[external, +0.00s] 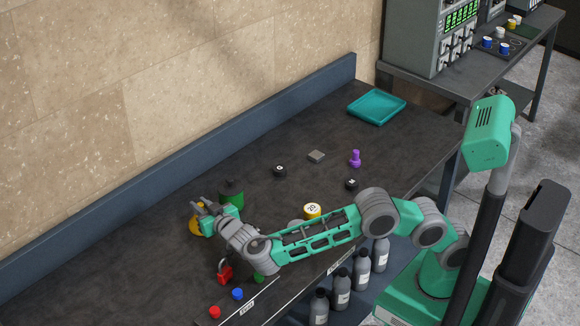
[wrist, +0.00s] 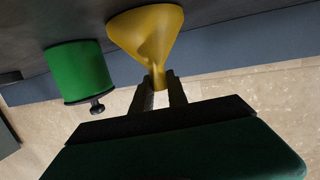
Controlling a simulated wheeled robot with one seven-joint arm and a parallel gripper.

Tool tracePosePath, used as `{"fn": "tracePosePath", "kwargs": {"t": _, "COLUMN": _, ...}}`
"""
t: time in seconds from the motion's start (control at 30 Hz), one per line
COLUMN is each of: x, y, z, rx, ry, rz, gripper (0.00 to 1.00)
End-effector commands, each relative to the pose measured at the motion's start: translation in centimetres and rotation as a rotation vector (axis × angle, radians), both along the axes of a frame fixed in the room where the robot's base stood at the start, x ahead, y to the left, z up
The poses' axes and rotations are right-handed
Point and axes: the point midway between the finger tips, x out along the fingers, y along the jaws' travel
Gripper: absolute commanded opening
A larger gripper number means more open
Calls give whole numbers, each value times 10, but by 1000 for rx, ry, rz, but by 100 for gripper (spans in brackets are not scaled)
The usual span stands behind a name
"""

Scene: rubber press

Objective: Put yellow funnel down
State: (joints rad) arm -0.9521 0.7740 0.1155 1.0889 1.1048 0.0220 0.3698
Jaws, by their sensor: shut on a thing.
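The yellow funnel (external: 196,225) is at the end of my arm on the left part of the dark bench in the external view. In the wrist view the funnel (wrist: 147,33) has its wide mouth toward the bench top and its narrow spout between my fingers. My gripper (wrist: 160,82) is shut on the spout. In the external view my gripper (external: 203,210) partly hides the funnel. Whether the funnel's rim touches the bench I cannot tell.
A green canister (external: 231,192) with a dark knob stands close beside the funnel; it also shows in the wrist view (wrist: 80,72). A red padlock (external: 225,273) and a yellow weight (external: 312,211) lie nearer the front. A teal tray (external: 355,107) sits far right. The back-left bench is clear.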

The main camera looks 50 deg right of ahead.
Motion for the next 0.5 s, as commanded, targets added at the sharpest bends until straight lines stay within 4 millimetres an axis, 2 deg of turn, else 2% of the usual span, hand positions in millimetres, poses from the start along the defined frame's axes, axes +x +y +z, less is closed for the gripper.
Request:
{"fn": "tracePosePath", "kwargs": {"t": 0.2, "x": 0, "y": 0, "z": -4, "rx": 0, "ry": 0, "rz": 0, "gripper": 0}}
{"fn": "tracePosePath", "kwargs": {"t": 0.23, "x": 0, "y": 0, "z": -3, "rx": 0, "ry": 0, "rz": 0, "gripper": 21}}
{"fn": "tracePosePath", "kwargs": {"t": 0.5, "x": 0, "y": 0, "z": -2, "rx": 0, "ry": 0, "rz": -1, "gripper": 41}}
